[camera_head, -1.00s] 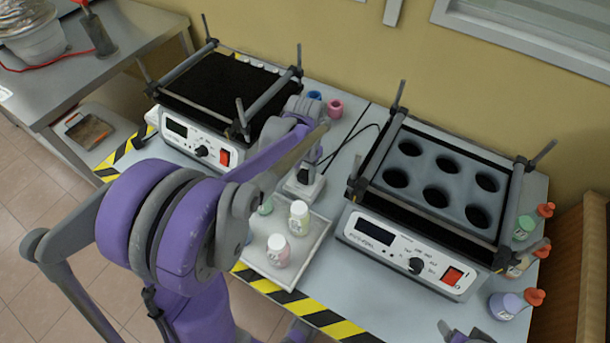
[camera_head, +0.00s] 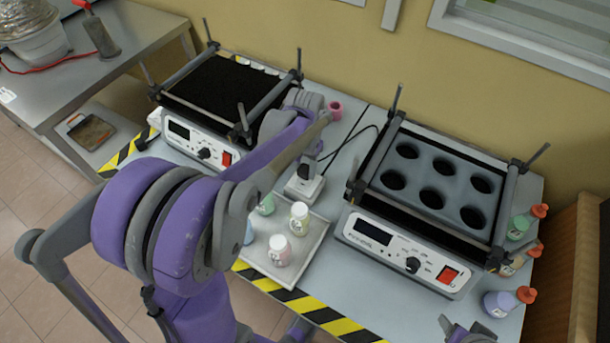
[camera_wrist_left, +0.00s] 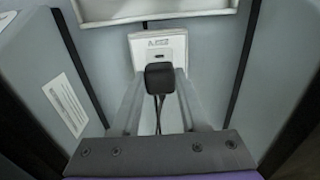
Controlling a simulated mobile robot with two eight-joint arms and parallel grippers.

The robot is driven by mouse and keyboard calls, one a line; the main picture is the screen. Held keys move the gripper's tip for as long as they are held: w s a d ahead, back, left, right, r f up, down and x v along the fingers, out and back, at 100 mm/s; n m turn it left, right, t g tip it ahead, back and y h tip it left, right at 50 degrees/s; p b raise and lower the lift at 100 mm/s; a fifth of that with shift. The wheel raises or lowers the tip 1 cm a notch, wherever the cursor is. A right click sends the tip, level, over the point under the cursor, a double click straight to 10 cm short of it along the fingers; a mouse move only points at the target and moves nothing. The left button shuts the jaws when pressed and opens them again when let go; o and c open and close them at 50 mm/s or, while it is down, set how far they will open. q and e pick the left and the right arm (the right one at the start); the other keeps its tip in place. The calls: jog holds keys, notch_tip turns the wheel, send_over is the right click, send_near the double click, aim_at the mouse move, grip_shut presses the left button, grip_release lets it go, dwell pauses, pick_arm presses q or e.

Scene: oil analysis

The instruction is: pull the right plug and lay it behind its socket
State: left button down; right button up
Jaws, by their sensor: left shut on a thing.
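The white socket (camera_head: 304,189) sits on the table between the two heater devices, behind the small tray. A dark plug (camera_head: 309,171) is at the socket, and its black cable runs back toward the right device. In the left wrist view the black plug (camera_wrist_left: 160,78) is between the fingers, just in front of the white socket face (camera_wrist_left: 145,46). My left gripper (camera_head: 312,158) points down and is shut on the plug. I cannot tell whether the plug is still seated. My right gripper (camera_head: 466,334) shows only partly at the bottom edge; its jaws are unclear.
The left heater (camera_head: 194,141) with a black plate and the right heater (camera_head: 405,250) with a block of round holes flank the socket. A tray (camera_head: 309,262) with small jars stands in front. A pink ring (camera_head: 335,109) lies behind. Bottles with orange caps (camera_head: 527,294) stand at right.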

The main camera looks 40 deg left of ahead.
pick_arm(q)
jog(key=shift+r+p, duration=0.85)
jog(key=shift+r, duration=0.5)
pick_arm(e)
notch_tip(320, 180, up, 2)
jog(key=shift+w, duration=0.15)
